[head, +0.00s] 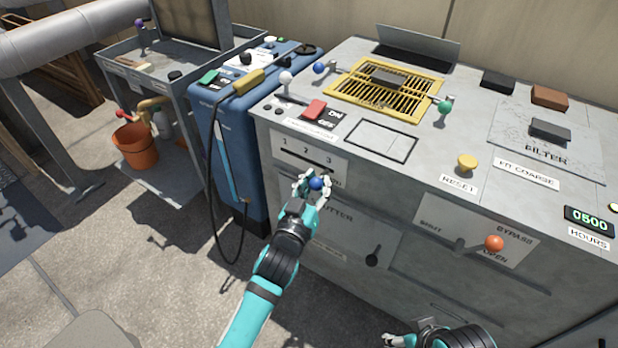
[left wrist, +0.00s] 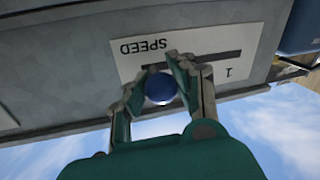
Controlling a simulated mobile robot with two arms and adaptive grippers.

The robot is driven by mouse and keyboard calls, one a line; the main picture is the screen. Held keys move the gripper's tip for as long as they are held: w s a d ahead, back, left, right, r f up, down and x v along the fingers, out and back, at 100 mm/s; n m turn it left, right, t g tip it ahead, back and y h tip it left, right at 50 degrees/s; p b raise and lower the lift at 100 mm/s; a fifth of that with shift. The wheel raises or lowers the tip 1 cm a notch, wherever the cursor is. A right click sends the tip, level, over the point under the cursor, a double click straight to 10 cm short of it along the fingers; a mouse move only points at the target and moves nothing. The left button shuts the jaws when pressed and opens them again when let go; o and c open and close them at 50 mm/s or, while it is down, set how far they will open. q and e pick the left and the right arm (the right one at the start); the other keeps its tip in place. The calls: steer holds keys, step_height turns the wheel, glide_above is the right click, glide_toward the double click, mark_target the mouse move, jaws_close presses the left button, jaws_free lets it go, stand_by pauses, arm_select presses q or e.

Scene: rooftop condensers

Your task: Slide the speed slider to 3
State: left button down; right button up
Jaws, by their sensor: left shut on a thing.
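The speed slider's blue knob (head: 316,183) is between the fingers of my left gripper (head: 313,187), which is shut on it. The white speed plate (head: 292,150) on the cabinet's front reads 1, 2, 3 from left to right. The knob appears below and near the 3, at the slot's right part; its exact alignment is hard to tell. The left wrist view shows the plate upside down, with the 1 to the right of the blue knob (left wrist: 160,88); fingers hide the other numbers. My right gripper (head: 402,341) shows only partly at the bottom edge.
A red switch (head: 315,109), a yellow reset button (head: 467,162) and a yellow grille (head: 385,92) are on the cabinet top. An orange bypass knob (head: 494,243) sticks out of the front, to the right. A blue machine (head: 235,130) with a hanging cable stands left.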

arm_select(q)
steer(key=shift+s+d+f, duration=0.15)
steer(key=shift+s+f, duration=0.05)
steer(key=c, duration=1.4)
jaws_free()
steer(key=o, duration=0.4)
steer(key=shift+r, duration=0.15)
steer(key=v, duration=1.2)
